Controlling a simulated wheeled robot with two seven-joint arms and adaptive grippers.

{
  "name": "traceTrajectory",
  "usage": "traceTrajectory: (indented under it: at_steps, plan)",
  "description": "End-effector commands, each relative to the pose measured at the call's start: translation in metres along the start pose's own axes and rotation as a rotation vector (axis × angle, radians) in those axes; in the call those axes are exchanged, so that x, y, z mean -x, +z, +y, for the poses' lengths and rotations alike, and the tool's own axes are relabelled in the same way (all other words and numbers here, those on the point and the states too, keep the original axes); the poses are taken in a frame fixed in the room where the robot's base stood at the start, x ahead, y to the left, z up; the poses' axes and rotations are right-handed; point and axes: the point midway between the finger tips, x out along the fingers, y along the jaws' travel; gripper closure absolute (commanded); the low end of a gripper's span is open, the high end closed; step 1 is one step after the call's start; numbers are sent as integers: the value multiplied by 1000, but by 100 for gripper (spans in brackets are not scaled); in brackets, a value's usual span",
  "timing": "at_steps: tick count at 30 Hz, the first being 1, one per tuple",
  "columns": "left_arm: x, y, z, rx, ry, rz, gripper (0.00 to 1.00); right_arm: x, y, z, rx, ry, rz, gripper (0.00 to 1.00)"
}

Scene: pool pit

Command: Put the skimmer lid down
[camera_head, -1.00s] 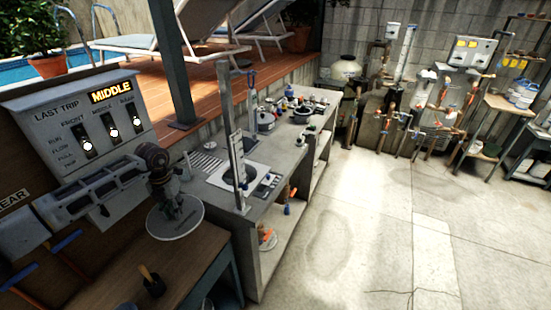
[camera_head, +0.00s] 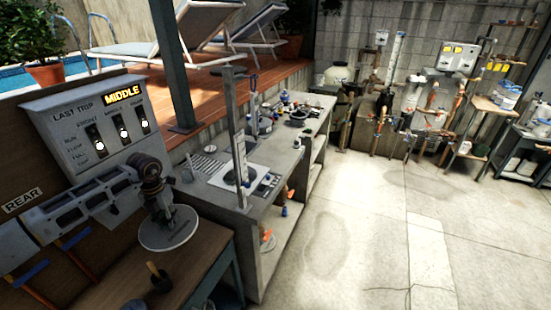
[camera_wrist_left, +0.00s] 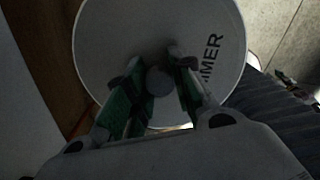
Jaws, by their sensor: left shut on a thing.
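The skimmer lid is a round pale disc (camera_head: 170,232) in the head view, held over the wooden bench (camera_head: 205,262) near its right edge. My left gripper (camera_head: 163,212) comes in from the left and is shut on the lid's central knob. In the left wrist view the lid (camera_wrist_left: 110,40) fills the top middle, with dark letters "MER" showing on its face. The gripper's two green-padded fingers (camera_wrist_left: 158,85) close around the round knob. I cannot tell whether the lid touches the bench. My right gripper is not in view.
A dark-headed tool (camera_head: 158,280) stands on the bench below the lid. A panel with "MIDDLE" lit (camera_head: 95,125) stands behind my left arm. A grey counter (camera_head: 285,165) with small items is to the right. The concrete floor (camera_head: 350,230) is open.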

Motion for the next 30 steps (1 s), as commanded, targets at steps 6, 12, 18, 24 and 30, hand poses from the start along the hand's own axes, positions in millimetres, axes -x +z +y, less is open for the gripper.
traceTrajectory:
  at_steps: [6,12,18,24,30]
  plan:
    - [0,0,0,-31,0,-1,100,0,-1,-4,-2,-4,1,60]
    - [0,0,0,-80,0,-1,100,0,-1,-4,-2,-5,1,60]
    - [0,0,0,-154,0,-1,100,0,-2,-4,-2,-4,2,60]
    - [0,0,0,-265,0,-1,100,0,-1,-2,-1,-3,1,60]
    - [0,0,0,-427,0,-1,100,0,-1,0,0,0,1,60]
